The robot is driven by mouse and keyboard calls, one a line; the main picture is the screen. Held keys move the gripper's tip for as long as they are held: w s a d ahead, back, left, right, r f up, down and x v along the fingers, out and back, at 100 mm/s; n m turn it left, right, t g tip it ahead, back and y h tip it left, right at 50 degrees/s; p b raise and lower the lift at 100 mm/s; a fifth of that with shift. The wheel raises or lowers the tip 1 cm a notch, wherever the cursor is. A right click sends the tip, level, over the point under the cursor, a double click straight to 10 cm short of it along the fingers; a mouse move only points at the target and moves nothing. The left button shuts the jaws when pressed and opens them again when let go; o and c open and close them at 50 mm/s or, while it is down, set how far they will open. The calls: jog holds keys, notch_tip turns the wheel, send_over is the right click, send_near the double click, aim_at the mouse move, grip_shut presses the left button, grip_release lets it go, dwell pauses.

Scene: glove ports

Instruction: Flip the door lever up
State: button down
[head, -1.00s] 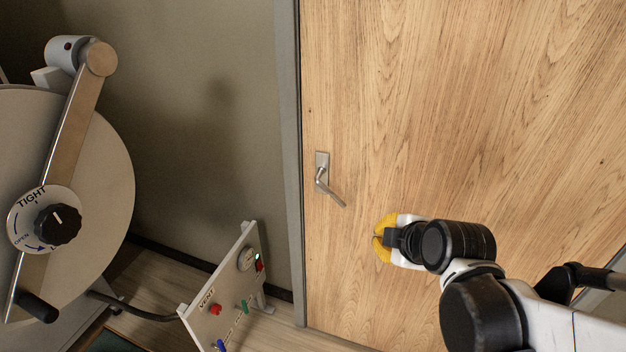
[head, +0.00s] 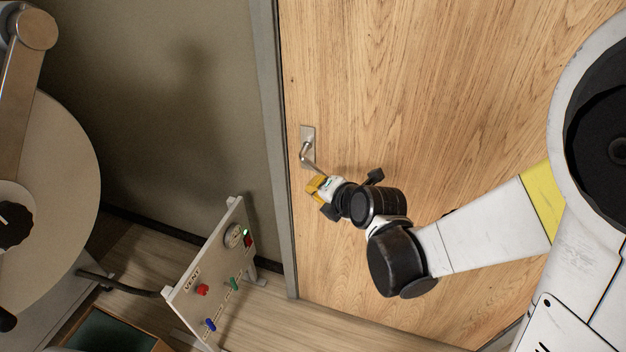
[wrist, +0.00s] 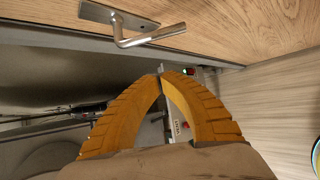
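The door lever (head: 311,158) is a metal handle on a small plate on the wooden door (head: 430,90). In the head view it slopes down to the right from its plate, and its free end is partly hidden by my gripper. My gripper (head: 314,187), with yellow fingers, is close to that free end, just below it in the picture. In the wrist view the lever (wrist: 150,36) shows whole, above and apart from the fingertips in the picture. The fingertips of my gripper (wrist: 161,80) meet with nothing between them. Contact with the lever cannot be made out.
A panel marked VENT (head: 212,275) with coloured knobs stands low, left of the door frame (head: 272,150). A large round hatch (head: 65,160) with a bar and black knob is at the far left. The wall between hatch and door frame is clear.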

aim_at(321, 172)
jog(key=b+x, duration=0.3)
jog(key=x, duration=0.7)
jog(key=d+r+b, duration=0.1)
jog(key=d+r, duration=0.2)
jog(key=shift+w, duration=0.1)
jog(key=shift+d+r+n+g+h+p, duration=0.35)
jog(key=shift+h+p, duration=0.25)
jog(key=shift+p, duration=0.35)
jog(key=h+p, duration=0.1)
jog(key=r+n+g+h+p, duration=0.1)
jog(key=d+r+g+h+p, duration=0.1)
jog(key=h+p, duration=0.1)
jog(key=shift+s+r+n, duration=0.25)
jog(key=shift+s, duration=0.1)
jog(key=shift+d+r, duration=0.15)
jog(key=shift+r, duration=0.15)
